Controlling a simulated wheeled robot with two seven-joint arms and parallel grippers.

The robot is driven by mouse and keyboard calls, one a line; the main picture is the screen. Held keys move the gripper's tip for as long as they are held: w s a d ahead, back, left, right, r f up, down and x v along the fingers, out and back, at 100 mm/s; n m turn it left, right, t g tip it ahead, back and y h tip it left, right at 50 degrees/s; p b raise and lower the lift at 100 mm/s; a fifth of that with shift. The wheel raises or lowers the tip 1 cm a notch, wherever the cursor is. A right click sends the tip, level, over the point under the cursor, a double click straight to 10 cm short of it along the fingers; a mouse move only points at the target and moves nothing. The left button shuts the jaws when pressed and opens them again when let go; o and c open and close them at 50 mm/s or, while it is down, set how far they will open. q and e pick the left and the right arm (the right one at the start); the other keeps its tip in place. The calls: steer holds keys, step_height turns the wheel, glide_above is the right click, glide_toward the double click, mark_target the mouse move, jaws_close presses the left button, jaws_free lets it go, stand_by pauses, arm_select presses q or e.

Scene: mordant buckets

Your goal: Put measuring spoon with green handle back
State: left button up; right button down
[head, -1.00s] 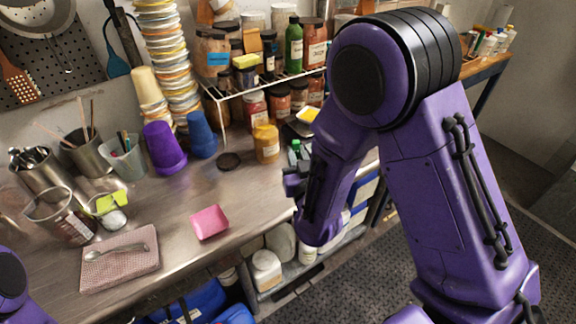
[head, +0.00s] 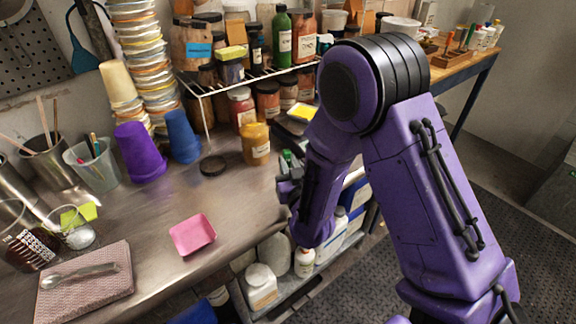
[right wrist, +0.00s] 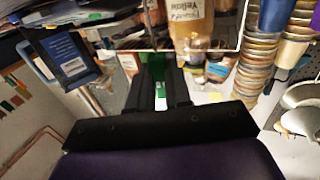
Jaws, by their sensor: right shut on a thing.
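My right gripper (head: 285,172) is at the right edge of the steel table, beyond the pink tray and in front of the wire shelf. It is shut on a green-handled thing, taken as the measuring spoon; a green part (head: 287,156) shows at its fingers. The right wrist view shows green (right wrist: 160,88) between the two dark fingers. The spoon's bowl cannot be made out. My left gripper is not in view.
A pink tray (head: 193,235) and a pink cloth (head: 110,295) with a metal spoon (head: 80,274) lie at the front. A wire shelf (head: 240,84) of jars stands behind. A yellow jar (head: 256,146), a black lid (head: 212,166) and cups (head: 140,155) are nearby. Mid-table is clear.

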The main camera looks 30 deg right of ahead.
steer(key=c, duration=1.1)
jaws_free()
steer(key=shift+o, duration=0.2)
steer(key=shift+w+f, duration=0.1)
steer(key=shift+w, duration=0.1)
